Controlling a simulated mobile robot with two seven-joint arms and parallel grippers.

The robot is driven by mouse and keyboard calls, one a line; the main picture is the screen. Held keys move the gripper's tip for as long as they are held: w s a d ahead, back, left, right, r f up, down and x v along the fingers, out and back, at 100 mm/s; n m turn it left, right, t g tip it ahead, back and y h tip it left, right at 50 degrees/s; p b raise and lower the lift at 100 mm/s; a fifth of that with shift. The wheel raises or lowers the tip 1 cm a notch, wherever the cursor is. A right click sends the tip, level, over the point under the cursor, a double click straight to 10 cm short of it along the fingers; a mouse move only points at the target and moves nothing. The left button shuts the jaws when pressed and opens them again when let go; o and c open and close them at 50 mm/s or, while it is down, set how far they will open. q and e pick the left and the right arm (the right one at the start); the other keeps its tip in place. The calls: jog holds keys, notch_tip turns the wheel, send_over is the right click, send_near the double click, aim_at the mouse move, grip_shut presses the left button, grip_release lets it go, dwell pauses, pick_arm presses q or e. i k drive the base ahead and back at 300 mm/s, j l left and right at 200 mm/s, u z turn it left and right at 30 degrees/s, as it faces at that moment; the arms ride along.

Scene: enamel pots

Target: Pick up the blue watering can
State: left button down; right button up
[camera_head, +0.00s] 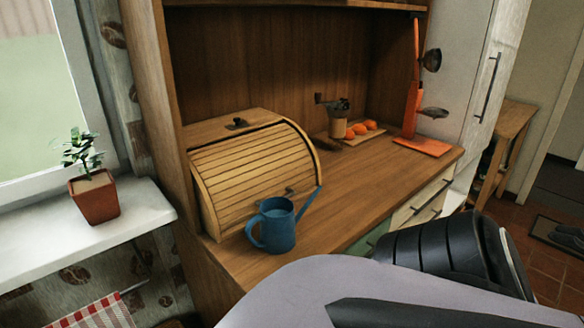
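The blue watering can (278,229) stands upright on the wooden counter (350,195), near its front left edge. Its handle is on the left and its spout points up to the right. It is close in front of the bread box, and nothing holds it. A grey and black part of my own body fills the lower right of the view. Neither of my grippers is in view.
A wooden roll-top bread box (250,170) stands behind the can. Oranges (360,128), a grinder (338,118) and an orange stand (412,110) are farther back. A potted plant (95,195) sits on the windowsill (110,235). The counter's middle is clear.

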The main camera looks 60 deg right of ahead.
aim_at(287, 219)
jog(key=z, duration=1.9)
